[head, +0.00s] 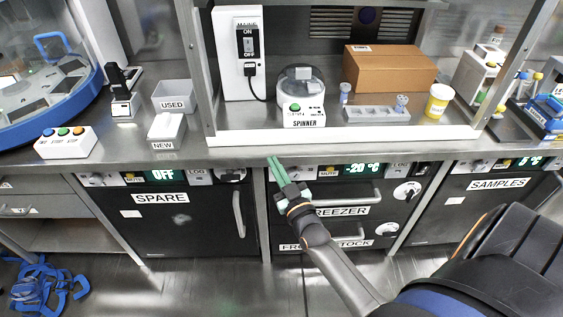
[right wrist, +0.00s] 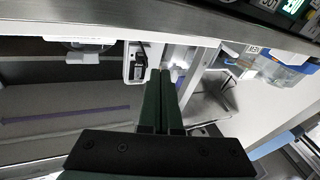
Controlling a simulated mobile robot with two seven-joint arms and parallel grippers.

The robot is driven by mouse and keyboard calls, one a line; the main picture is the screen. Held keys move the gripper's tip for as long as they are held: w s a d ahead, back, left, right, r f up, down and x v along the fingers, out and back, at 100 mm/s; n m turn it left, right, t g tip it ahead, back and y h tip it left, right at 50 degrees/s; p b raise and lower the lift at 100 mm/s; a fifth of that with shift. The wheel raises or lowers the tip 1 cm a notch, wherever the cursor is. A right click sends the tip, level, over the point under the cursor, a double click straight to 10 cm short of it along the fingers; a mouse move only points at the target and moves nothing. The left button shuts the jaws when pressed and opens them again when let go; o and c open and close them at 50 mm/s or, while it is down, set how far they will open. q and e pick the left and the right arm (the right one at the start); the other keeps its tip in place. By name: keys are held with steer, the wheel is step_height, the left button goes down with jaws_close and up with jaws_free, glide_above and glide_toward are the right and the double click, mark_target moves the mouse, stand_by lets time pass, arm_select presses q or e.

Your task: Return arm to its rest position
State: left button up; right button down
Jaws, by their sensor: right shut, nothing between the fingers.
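My right arm reaches up from the lower right in the head view. Its gripper (head: 275,164) has green fingers held together and empty, in front of the counter's front edge, below the hood opening. In the right wrist view the two green fingers (right wrist: 162,100) lie side by side with nothing between them. My left gripper does not show in either view.
The counter (head: 190,152) carries a spinner (head: 302,92), a brown box (head: 388,69), a USED bin (head: 173,95) and a button box (head: 64,143). Below are the SPARE unit (head: 185,220) and the freezer (head: 345,222). Blue items (head: 40,288) lie on the floor at left.

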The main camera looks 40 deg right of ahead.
stand_by(0.6)
steer(key=s+a+f+n+g+y+p, duration=0.1)
steer(key=s+a+f+g+y+p, duration=0.2)
steer(key=s+a, duration=0.4)
steer(key=s+a+f+n+g+y+p, duration=0.1)
steer(key=s+a+f+g+y+p, duration=0.2)
steer(key=s+a+f+g, duration=0.4)
steer(key=s+a+p, duration=0.1)
steer(key=s, duration=0.7)
steer(key=shift+n+g+p, duration=0.3)
steer(key=shift+p, duration=0.1)
steer(key=shift+f, duration=0.1)
